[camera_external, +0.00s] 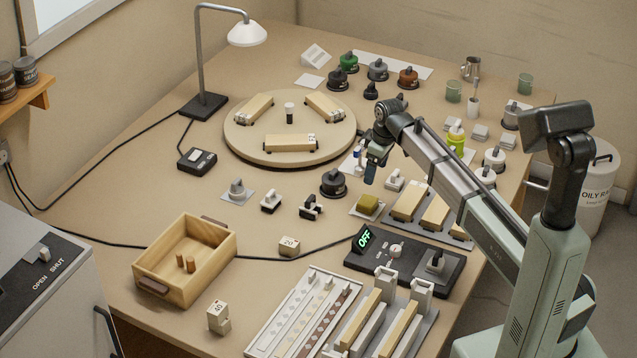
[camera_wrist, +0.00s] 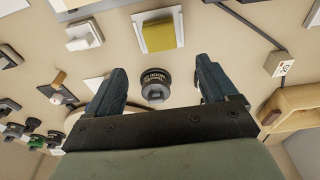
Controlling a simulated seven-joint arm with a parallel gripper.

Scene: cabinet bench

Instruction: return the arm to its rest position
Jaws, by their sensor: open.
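My gripper (camera_external: 366,166) hangs above the middle of the bench at the end of my bent arm. It is open and empty, its fingers pointing down. In the wrist view its two dark blue fingers (camera_wrist: 160,72) stand wide apart. A dark round knob-topped pot with lettering (camera_wrist: 155,88) shows between them, lower down and apart from them. The same dark pot (camera_external: 333,183) stands left of my gripper in the outside view. No marker for a rest position shows in either view.
A yellow-green block (camera_external: 368,203) sits near my gripper. A round turntable (camera_external: 243,147) with wooden pieces is behind left. A control box reading OFF (camera_external: 360,262) is in front. An open wooden box (camera_external: 215,270) stands at left; a lamp (camera_external: 246,35) rises behind.

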